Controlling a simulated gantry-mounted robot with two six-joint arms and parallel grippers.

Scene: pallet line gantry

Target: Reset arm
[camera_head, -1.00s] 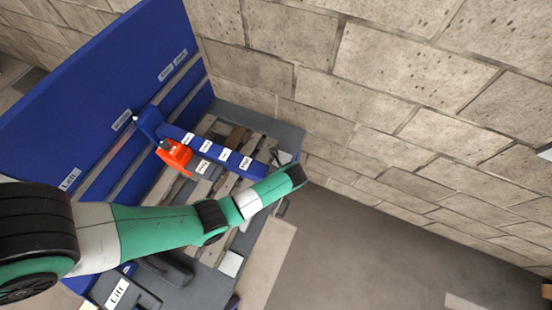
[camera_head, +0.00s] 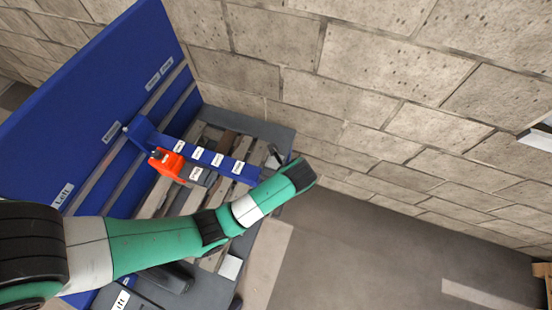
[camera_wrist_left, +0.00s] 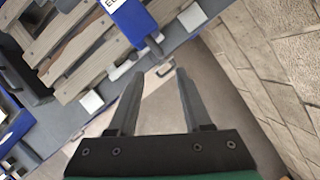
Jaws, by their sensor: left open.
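My left arm (camera_head: 155,240) reaches in from the left in the head view, over the front of the wooden pallet (camera_head: 228,122). Its wrist ends near the wall-side corner of the pallet, and the gripper is mostly hidden there behind the wrist. In the left wrist view my left gripper (camera_wrist_left: 160,74) has its two dark fingers apart with nothing between them. The fingers point at the pallet's edge and the floor, apart from the blue labelled bar (camera_wrist_left: 132,20). My right gripper is not in view.
The blue bar (camera_head: 228,168) with several white labels lies over the pallet, with an orange part (camera_head: 166,163) beside it. A tall blue panel (camera_head: 90,100) stands at the left. A block wall (camera_head: 390,80) runs behind. Open floor (camera_head: 380,255) lies at the right.

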